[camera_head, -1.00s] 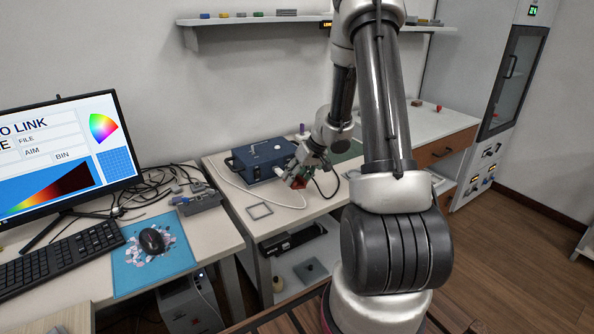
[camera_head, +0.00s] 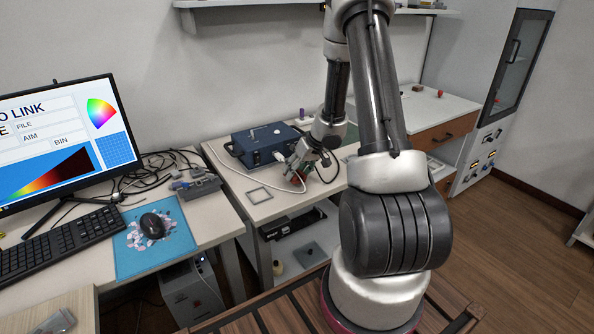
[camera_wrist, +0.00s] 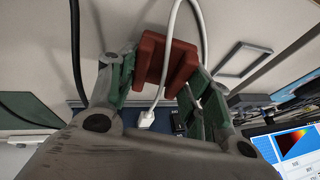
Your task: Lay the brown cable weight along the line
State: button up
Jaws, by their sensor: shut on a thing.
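The brown cable weight (camera_wrist: 165,62) is a reddish-brown block with a slotted shape. It sits between the green-padded fingers of my gripper (camera_wrist: 160,85) in the wrist view, and the gripper is shut on it. In the head view my gripper (camera_head: 294,172) holds the weight (camera_head: 297,181) low at the front part of the bench, and my fingers hide much of it. A white cable (camera_wrist: 197,25) runs past the weight in the wrist view; I cannot tell if they touch. I cannot make out a marked line.
A blue box (camera_head: 264,145) with a white plug stands behind the gripper on the bench (camera_head: 228,180). A grey square frame (camera_head: 259,195) lies to the left. A black cable (camera_head: 326,178) loops at the right. The monitor desk is further left, across a gap.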

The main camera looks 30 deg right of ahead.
jog(key=shift+f, duration=0.15)
jog(key=shift+f, duration=0.35)
jog(key=o, duration=1.3)
jog(key=shift+r, duration=0.1)
jog(key=shift+v, duration=1.4)
jog(key=v, duration=1.2)
